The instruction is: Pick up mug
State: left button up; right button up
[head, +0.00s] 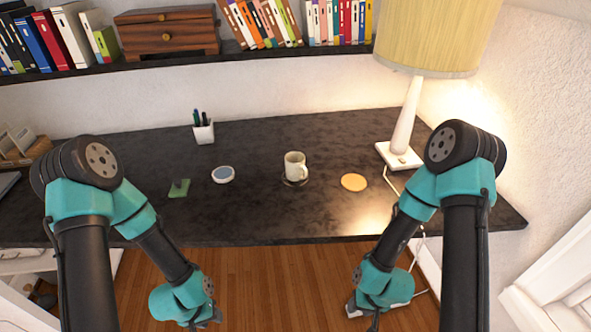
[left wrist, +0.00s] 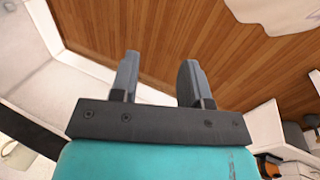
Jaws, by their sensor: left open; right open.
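A pale mug (head: 295,164) stands upright on a dark desk (head: 260,222), right of the middle in the head view. It sits on a small dark saucer or coaster (head: 294,182). My left gripper (head: 214,322) hangs low in front of the desk, well away from the mug. In the left wrist view its two fingers (left wrist: 158,82) are apart with nothing between them. My right gripper (head: 364,312) is also low in front of the desk, partly hidden by its own arm, and away from the mug.
Left of the mug are a round white-rimmed object (head: 223,174), a green item (head: 179,188) and a pen cup (head: 203,131). Right are an orange disc (head: 354,182) and a lamp (head: 403,125) with a cord. A shelf (head: 180,62) with books hangs above. The front desk strip is clear.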

pick_arm(q)
jog(key=o, duration=1.1)
